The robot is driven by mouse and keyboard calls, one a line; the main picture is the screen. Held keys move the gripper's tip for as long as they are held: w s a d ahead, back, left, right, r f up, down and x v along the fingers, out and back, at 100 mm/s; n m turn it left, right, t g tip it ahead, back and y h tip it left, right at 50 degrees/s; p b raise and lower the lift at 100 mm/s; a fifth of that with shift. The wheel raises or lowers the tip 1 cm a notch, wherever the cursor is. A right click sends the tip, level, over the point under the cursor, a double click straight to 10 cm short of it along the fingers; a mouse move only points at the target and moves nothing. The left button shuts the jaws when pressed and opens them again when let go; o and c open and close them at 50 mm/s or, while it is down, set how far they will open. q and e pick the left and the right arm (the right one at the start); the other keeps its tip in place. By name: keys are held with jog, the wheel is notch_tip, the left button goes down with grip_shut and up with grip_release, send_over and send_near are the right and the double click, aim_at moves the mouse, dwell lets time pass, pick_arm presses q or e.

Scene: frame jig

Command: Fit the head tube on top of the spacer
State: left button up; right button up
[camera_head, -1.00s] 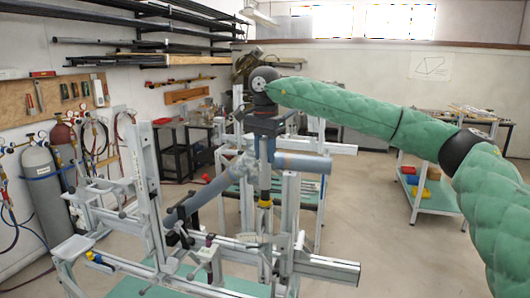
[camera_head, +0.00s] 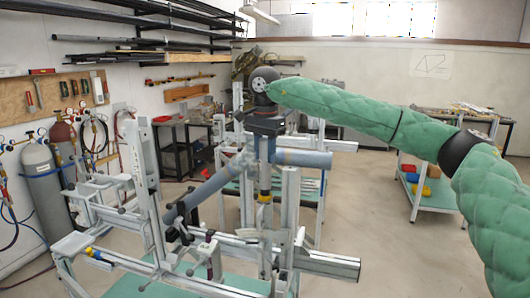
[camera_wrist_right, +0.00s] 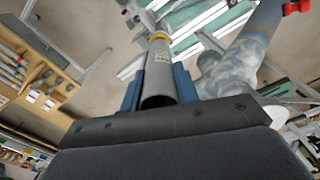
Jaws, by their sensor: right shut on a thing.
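My right gripper (camera_head: 264,145) points down, its blue fingers shut on the head tube, a grey tube standing about upright in the jig. The head tube (camera_wrist_right: 159,85) shows between the fingers in the right wrist view, its open near end facing the camera. A yellow ring (camera_head: 264,197) is at the tube's lower end, and it also shows in the right wrist view (camera_wrist_right: 160,37). My left gripper is out of view.
Blue-grey frame tubes (camera_head: 303,159) (camera_head: 198,191) lie close on both sides of the held tube. Jig uprights and rails (camera_head: 325,262) surround it. Gas cylinders (camera_head: 43,180) stand at the left wall. A shelf cart (camera_head: 435,195) is at the right, with open floor before it.

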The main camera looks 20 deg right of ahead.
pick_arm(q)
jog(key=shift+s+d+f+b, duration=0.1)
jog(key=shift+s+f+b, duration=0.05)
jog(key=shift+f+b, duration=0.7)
pick_arm(e)
jog(key=shift+f, duration=1.2)
jog(key=o, duration=1.2)
jog(key=shift+c, duration=0.2)
jog(key=shift+r, duration=0.15)
